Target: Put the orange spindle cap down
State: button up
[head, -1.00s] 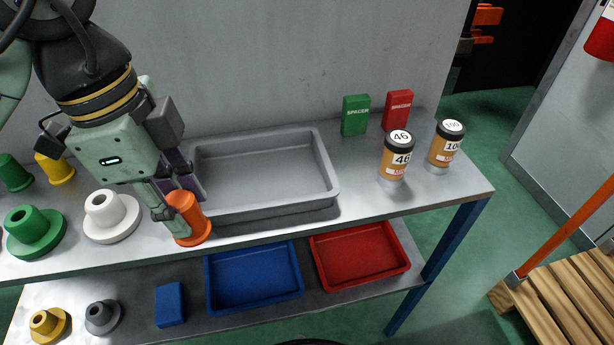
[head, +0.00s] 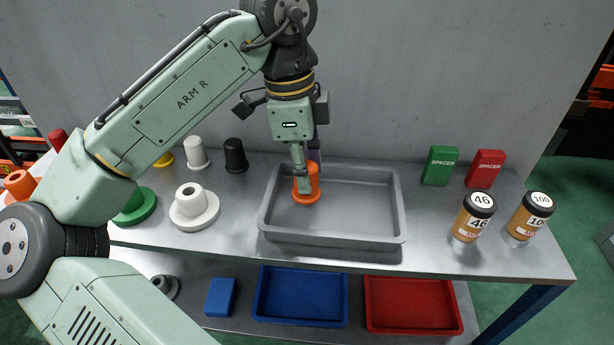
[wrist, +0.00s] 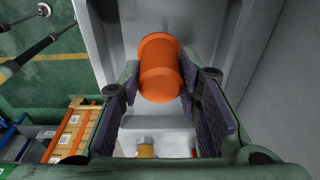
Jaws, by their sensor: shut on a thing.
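The orange spindle cap (head: 307,186) is upright, with its wide flange at the bottom, over the left part of the grey tray (head: 400,205). My gripper (head: 305,170) is shut on it from above, one finger showing in front of the cap. In the wrist view the orange cap (wrist: 160,68) lies between the two purple-padded fingers, with the grey tray around it. I cannot tell whether the flange touches the tray floor or hangs just above it.
A white cap (head: 194,205) and a green cap (head: 137,207) stand left of the tray. Black (head: 236,156) and white (head: 196,153) spindle caps stand behind. Spacer boxes (head: 440,166) and labelled jars (head: 473,217) are at right. Blue (head: 300,296) and red (head: 412,305) bins sit below. The tray's right part is empty.

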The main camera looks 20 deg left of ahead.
jog(key=shift+w, duration=0.3)
jog(key=shift+f+p, duration=0.35)
jog(key=shift+f, duration=1.45)
jog(key=shift+c, duration=0.2)
jog(key=shift+f, duration=0.2)
jog(key=o, duration=1.1)
jog(key=shift+c, duration=0.2)
jog(key=shift+r, duration=0.2)
jog(key=r, duration=0.4)
jog(key=a+r, duration=0.1)
jog(key=r, duration=0.7)
jog(key=shift+s+a, duration=0.15)
jog(key=shift+s, duration=0.15)
